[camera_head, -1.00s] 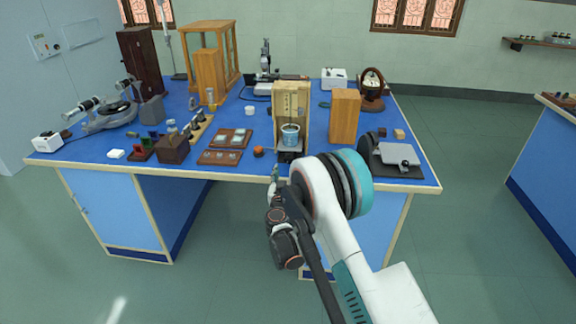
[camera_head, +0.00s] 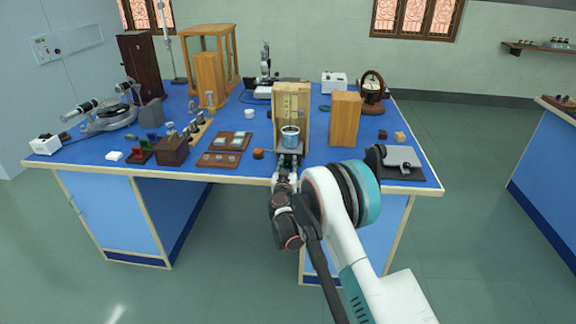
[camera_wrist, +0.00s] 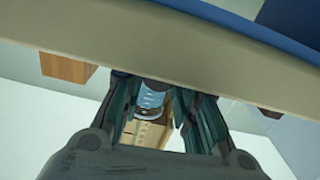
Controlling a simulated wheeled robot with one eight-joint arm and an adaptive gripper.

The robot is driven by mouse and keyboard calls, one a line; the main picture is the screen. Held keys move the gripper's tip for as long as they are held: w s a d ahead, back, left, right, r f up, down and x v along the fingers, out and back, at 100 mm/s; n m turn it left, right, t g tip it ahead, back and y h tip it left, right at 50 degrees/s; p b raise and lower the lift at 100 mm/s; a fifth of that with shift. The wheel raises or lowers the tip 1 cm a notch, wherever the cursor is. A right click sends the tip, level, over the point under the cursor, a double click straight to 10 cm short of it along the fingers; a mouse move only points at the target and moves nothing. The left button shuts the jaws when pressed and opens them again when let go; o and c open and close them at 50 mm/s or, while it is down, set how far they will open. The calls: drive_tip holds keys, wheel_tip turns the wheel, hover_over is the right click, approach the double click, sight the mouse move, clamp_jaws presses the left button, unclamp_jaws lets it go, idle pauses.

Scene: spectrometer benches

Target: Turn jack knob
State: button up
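A blue beaker (camera_head: 290,138) stands at the front of a tall open wooden box (camera_head: 291,97), near the table's front edge. In the head view, the jack under the beaker is mostly hidden by my gripper, and I cannot make out its knob. My gripper (camera_head: 286,167) is at the front edge, just in front of the jack and below the beaker. In the wrist view, my gripper (camera_wrist: 155,92) has its two dark fingers apart, with the beaker (camera_wrist: 151,97) showing through the gap. I cannot tell whether a finger touches the knob.
The blue table (camera_head: 235,172) has its pale front edge (camera_wrist: 190,62) close to my fingers. A wooden block (camera_head: 345,119) stands to the right of the box. A flat grey device (camera_head: 402,159) lies at the right corner. Brown trays (camera_head: 219,159) lie left.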

drive_tip(key=shift+c, duration=0.5)
drive_tip(key=shift+n, duration=0.8)
drive_tip(key=o, duration=1.1)
drive_tip(key=shift+c, duration=0.2)
drive_tip(key=s, duration=1.2)
drive_tip(key=shift+a, duration=0.2)
